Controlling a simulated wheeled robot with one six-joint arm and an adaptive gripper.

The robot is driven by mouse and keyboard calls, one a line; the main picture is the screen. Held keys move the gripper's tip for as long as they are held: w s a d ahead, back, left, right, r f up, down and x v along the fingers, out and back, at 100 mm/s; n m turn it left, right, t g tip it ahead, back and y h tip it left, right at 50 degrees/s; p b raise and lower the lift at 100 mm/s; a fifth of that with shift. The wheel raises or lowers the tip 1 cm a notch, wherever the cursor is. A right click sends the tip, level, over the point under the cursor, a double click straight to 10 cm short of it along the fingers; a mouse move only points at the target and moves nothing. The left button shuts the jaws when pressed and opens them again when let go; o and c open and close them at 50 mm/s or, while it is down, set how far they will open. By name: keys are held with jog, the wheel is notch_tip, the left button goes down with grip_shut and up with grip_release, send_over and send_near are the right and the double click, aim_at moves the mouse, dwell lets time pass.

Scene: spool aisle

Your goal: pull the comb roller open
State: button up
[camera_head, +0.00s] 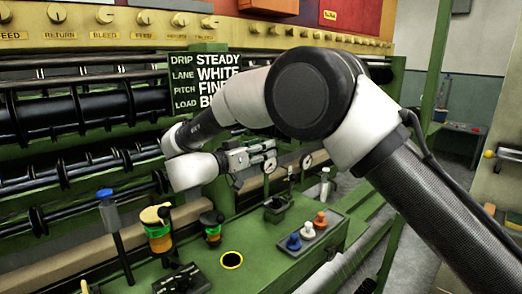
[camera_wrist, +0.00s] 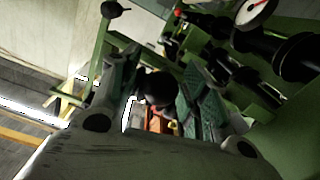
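Dark rollers with raised discs (camera_head: 75,115) lie across the green machine at the left of the head view; I cannot tell which is the comb roller. Black rollers (camera_wrist: 290,55) also show at the upper right of the wrist view. My gripper (camera_head: 268,155) reaches in front of the machine, just below the lettered sign. In the wrist view my gripper (camera_wrist: 160,90) has its two green-padded fingers apart. A round black knob (camera_wrist: 158,87) shows between them; I cannot tell whether they touch it.
A black sign (camera_head: 200,78) reads drip, lane, pitch and load. A green bench (camera_head: 270,262) below holds a blue-topped post (camera_head: 106,210), amber jars (camera_head: 157,230) and blue, orange and white knobs (camera_head: 307,230). Round gauges (camera_head: 306,161) stand near my gripper. Floor shows at the right.

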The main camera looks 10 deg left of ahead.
jog(key=v, duration=1.2)
